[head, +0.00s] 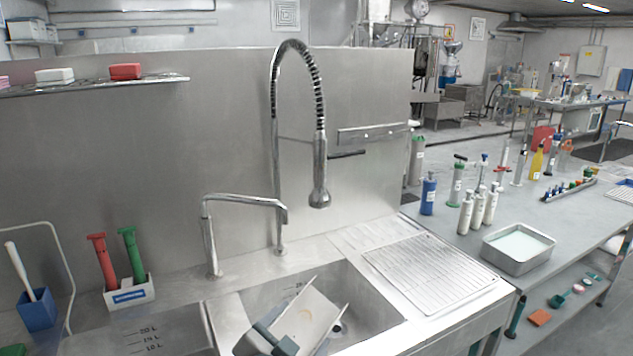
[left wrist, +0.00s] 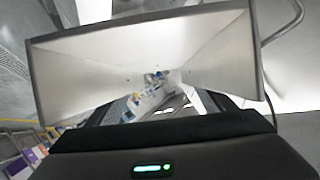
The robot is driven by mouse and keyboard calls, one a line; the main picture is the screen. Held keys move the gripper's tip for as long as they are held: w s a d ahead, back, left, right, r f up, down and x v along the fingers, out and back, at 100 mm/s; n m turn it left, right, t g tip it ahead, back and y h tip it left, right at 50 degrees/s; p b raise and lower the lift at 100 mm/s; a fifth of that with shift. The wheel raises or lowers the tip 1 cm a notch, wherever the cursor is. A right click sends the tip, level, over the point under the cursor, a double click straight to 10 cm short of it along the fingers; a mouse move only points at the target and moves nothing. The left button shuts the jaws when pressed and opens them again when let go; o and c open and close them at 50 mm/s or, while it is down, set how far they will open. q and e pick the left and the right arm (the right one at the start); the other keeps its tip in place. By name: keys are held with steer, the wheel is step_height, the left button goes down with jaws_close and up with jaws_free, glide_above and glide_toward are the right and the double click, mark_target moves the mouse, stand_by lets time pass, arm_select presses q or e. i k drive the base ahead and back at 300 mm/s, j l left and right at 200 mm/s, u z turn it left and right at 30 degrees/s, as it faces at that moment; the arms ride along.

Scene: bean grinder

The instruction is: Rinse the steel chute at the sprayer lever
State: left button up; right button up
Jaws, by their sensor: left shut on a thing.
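The steel chute (head: 308,312), an open metal trough with a brownish spot inside, is tilted over the sink basin (head: 378,312) in the head view. My left gripper (head: 274,339) is at its lower left end and is shut on it. In the left wrist view the chute (left wrist: 85,62) fills the upper middle, just beyond the fingers. The sprayer head (head: 319,192) hangs from a coiled spring hose above the basin, above and apart from the chute. Its dark lever (head: 347,154) points right. No water shows. My right gripper is not in view.
A bent faucet (head: 245,203) stands behind the basin. A white holder (head: 130,293) with red and green tools is at left, beside a blue cup (head: 37,311). A ribbed drainboard (head: 430,272) at right is clear. Bottles and a metal tray (head: 518,249) stand further right.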

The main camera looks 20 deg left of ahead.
mark_target(361, 152)
steer(key=u, duration=1.25)
steer(key=i+l, duration=0.2)
steer(key=l, duration=0.2)
steer(key=i+l, duration=0.2)
steer(key=l, duration=0.15)
steer(key=i+l, duration=0.2)
steer(key=l, duration=0.2)
